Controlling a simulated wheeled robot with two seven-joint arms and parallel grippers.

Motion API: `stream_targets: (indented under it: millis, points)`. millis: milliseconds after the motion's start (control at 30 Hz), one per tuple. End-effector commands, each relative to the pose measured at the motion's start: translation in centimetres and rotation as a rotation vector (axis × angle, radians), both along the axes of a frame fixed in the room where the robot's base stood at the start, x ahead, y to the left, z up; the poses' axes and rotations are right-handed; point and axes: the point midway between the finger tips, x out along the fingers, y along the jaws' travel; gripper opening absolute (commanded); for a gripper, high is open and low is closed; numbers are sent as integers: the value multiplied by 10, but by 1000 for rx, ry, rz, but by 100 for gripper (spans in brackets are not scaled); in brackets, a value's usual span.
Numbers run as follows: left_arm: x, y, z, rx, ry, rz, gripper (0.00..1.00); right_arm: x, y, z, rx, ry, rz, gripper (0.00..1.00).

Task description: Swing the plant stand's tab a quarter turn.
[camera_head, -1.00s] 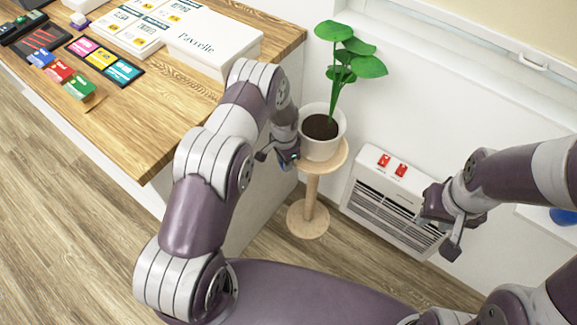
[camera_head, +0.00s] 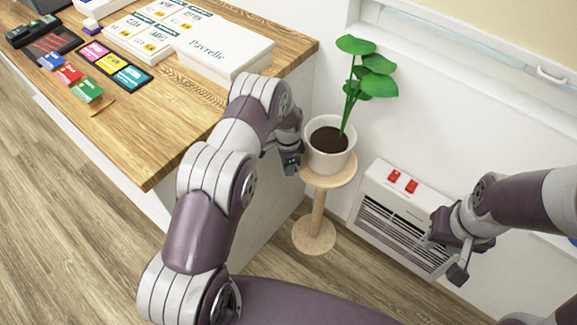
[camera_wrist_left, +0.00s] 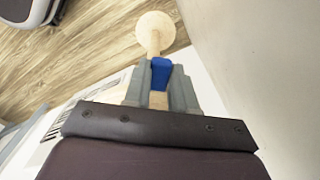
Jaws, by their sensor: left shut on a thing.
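The plant stand (camera_head: 317,205) is pale wood with a round top, a thin post and a round foot. It bears a white pot (camera_head: 333,160) with a green plant (camera_head: 362,75). My left gripper (camera_head: 291,165) is at the left edge of the stand's top, just below the pot. In the left wrist view its fingers (camera_wrist_left: 160,88) are shut on a blue tab (camera_wrist_left: 161,70), with the stand's foot (camera_wrist_left: 155,24) beyond. The tab is hidden in the head view. My right gripper (camera_head: 446,256) is open and empty in front of the heater.
A white heater (camera_head: 400,225) with two red switches stands against the wall, right of the stand. A wooden counter (camera_head: 170,130) with a white box (camera_head: 225,45), cards and small packs is at the left. The window sill (camera_head: 450,75) is above. Floor is bare around the stand's foot.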

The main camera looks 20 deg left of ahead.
Motion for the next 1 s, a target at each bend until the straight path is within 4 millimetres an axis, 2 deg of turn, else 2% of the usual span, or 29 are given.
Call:
stream_targets:
  millis: [333,367,400,433,767,867,1000]
  points:
    - [0,0,0,0,-1,0,0,0,0,0,0,0,0,35]
    - [0,0,0,0,-1,0,32,0,0,0,0,0,0,35]
    - [0,0,0,0,-1,0,45,0,0,0,0,0,0,35]
    - [0,0,0,0,-1,0,51,0,0,0,0,0,0,35]
    - [1,0,6,0,-2,0,51,0,0,1,0,0,0,35]
    - [1,0,24,0,-4,0,51,0,0,3,0,0,0,35]
    - [1,0,63,0,-5,0,51,0,0,7,0,0,0,35]
